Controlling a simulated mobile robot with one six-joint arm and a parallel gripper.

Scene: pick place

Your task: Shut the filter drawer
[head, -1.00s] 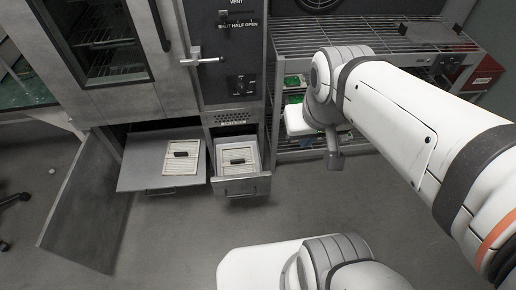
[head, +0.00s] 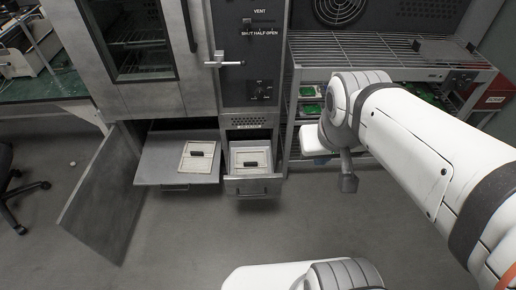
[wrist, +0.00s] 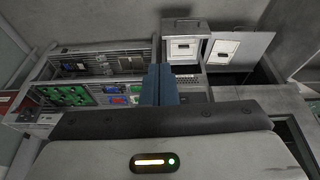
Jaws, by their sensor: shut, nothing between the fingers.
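A narrow drawer (head: 253,187) with a pale filter panel (head: 250,157) inside is pulled out low on the steel oven. Left of it, a wide flat tray or drawer (head: 155,165) is also out, with a similar panel (head: 197,157) on it. In the wrist view the narrow drawer (wrist: 183,28) and the wide tray (wrist: 252,42) show at the top. I cannot tell which one the task means by the filter drawer. My gripper (head: 348,184) is shut and empty, to the right of the narrow drawer and apart from it. Its fingers (wrist: 160,84) are together in the wrist view.
An open cabinet door (head: 100,195) stands left of the wide tray. A wire rack (head: 385,60) with green boards (head: 312,108) stands right of the oven, behind my arm. A chair (head: 8,190) is at far left. The floor (head: 190,235) before the drawers is clear.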

